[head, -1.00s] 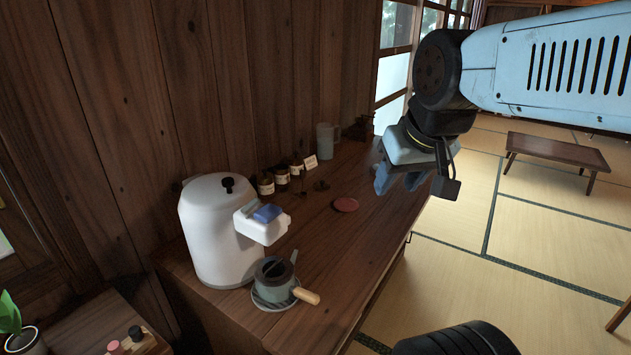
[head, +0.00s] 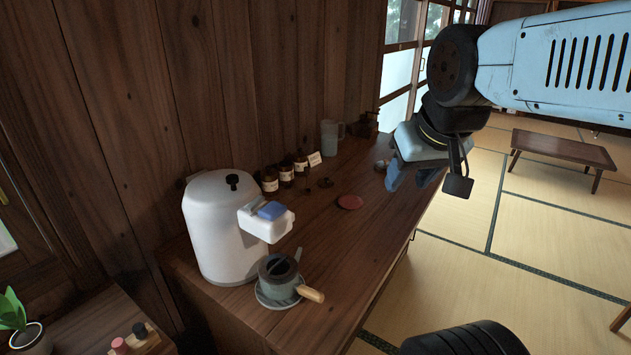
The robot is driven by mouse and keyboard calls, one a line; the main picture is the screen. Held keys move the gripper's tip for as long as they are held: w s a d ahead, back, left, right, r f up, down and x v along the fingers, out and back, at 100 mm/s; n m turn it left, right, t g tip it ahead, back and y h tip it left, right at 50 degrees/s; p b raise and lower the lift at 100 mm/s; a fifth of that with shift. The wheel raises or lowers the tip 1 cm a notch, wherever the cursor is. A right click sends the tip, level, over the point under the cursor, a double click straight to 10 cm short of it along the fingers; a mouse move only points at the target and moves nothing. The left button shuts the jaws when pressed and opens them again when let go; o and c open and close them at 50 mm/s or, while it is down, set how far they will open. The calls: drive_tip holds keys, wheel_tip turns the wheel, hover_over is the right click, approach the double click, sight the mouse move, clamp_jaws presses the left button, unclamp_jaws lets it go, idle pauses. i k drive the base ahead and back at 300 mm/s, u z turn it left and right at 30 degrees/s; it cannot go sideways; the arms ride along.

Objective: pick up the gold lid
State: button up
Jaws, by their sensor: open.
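My gripper (head: 411,179) is open and empty, its fingers pointing down at the right edge of the wooden counter. A small pale, roundish object (head: 381,165) lies on the counter just left of the fingers, apart from them; I cannot tell whether it is the gold lid. Small dark round pieces (head: 325,183) lie in front of the brown jars, and their colour is too dim to name. No clearly gold lid stands out in the head view.
The counter (head: 337,236) holds a white dispenser (head: 215,235), a teal pot (head: 279,280) on a saucer, a reddish disc (head: 350,202), several brown jars (head: 286,172) and a grey mug (head: 331,136). A low table (head: 563,148) stands on the open tatami at right.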

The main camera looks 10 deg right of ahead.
sight(326, 183)
drive_tip(key=z, duration=1.45)
drive_tip(key=i, duration=2.45)
drive_tip(key=u, duration=2.2)
